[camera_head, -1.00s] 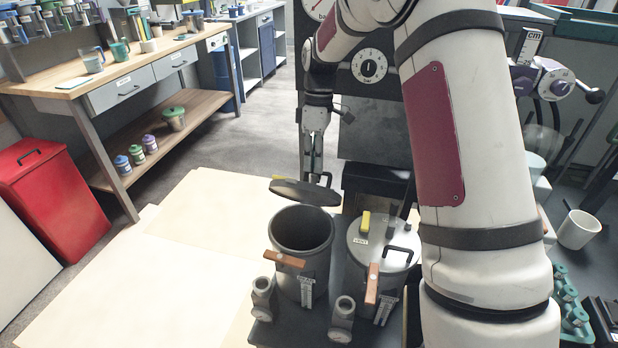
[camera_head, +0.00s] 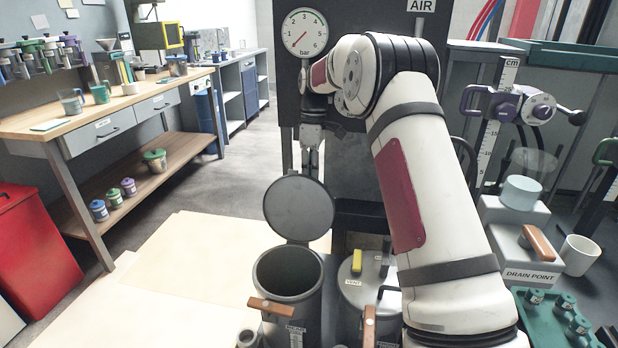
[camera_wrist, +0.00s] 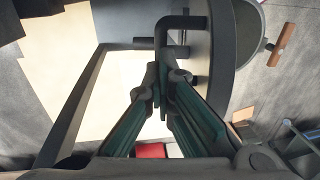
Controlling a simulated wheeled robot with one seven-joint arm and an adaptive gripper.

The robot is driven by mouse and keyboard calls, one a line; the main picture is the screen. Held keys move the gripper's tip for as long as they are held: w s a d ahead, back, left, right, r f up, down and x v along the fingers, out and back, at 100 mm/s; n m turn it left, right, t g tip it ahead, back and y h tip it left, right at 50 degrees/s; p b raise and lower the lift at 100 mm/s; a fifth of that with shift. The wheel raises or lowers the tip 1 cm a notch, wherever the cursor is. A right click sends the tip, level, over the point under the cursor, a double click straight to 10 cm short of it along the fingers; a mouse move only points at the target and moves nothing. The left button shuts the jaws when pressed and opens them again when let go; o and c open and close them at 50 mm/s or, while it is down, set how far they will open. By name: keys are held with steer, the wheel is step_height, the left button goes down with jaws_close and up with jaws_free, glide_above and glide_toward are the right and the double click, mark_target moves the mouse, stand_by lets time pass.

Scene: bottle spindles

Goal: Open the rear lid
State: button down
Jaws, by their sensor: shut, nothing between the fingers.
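The round grey lid (camera_head: 299,209) of the left pot (camera_head: 287,280) stands raised, its face toward the head camera and its lower edge by the pot's rear rim. The pot's mouth is open. My gripper (camera_head: 311,170) is just behind the top of this lid, pointing down; its fingertips are partly hidden. In the wrist view my gripper (camera_wrist: 162,88) is shut and empty, beside a dark bracket handle (camera_wrist: 184,22) near the curved lid edge. I cannot tell whether they touch. The second pot's lid (camera_head: 365,289), with a yellow vent piece, is closed.
My arm covers part of the right pot. An orange-brown lever (camera_head: 271,309) is at the left pot's front. A dark panel with a pressure gauge (camera_head: 305,33) stands behind. A workbench (camera_head: 110,105) is on the left, with bare pale floor sheets (camera_head: 190,260) between.

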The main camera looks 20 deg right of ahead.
steer(key=shift+s+a+f+g, duration=0.15)
steer(key=shift+s+a+f, duration=0.05)
steer(key=shift+f, duration=0.3)
steer(key=shift+s+a+f+g, duration=0.15)
steer(key=shift+f, duration=0.35)
steer(key=c, duration=1.7)
jaws_free()
steer(key=shift+w+f, duration=0.1)
steer(key=shift+w, duration=0.05)
steer(key=shift+r, duration=0.2)
